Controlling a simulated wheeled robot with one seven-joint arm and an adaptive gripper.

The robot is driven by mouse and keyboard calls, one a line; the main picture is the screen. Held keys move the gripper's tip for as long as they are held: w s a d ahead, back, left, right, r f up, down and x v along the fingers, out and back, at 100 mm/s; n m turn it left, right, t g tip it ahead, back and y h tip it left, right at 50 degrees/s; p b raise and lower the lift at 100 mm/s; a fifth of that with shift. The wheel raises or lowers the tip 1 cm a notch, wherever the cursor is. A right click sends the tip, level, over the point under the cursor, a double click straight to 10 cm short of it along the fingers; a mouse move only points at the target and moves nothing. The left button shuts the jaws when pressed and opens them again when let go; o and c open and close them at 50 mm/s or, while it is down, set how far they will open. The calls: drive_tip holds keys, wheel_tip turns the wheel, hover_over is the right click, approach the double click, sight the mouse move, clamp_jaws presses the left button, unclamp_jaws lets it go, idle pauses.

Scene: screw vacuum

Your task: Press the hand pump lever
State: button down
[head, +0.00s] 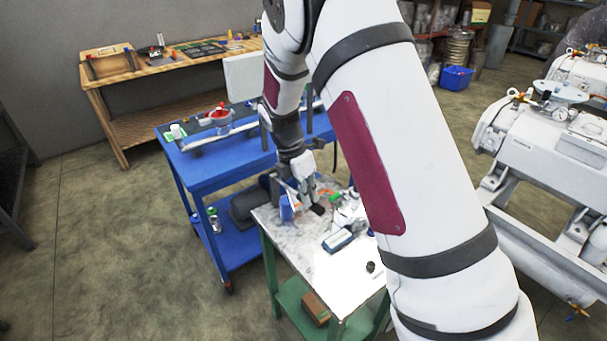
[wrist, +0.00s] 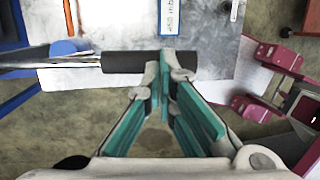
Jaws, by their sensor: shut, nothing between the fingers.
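The hand pump lever is a metal rod with a black grip (wrist: 125,62), lying level across the upper left of the wrist view. The black grip end also shows small in the head view (head: 318,209). My gripper (wrist: 164,60) is shut and empty. Its fingertips overlap the right part of the grip in the wrist view; I cannot tell whether they touch it. In the head view my gripper (head: 312,202) points down over the small table. A blue part, likely the pump body (head: 286,208), stands left of it and shows in the wrist view (wrist: 68,47).
The small table (head: 335,282) has a pale top and green legs. A blue-and-white box (head: 338,240) and a small dark object (head: 370,267) lie on it. A blue cart (head: 186,167) stands behind. White vacuum machinery (head: 540,130) is at the right.

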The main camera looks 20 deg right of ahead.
wheel_tip(320, 180, down, 6)
drive_tip(key=s+b, duration=0.1)
drive_tip(key=shift+s+d+f, duration=0.15)
drive_tip(key=shift+s+f, duration=0.1)
idle(0.4)
drive_tip(key=s+d+v, duration=0.1)
drive_tip(key=s+v, duration=0.2)
drive_tip(key=v, duration=1.1)
drive_tip(key=shift+r+p, duration=0.45)
drive_tip(key=shift+r, duration=0.05)
drive_tip(key=shift+d, duration=0.1)
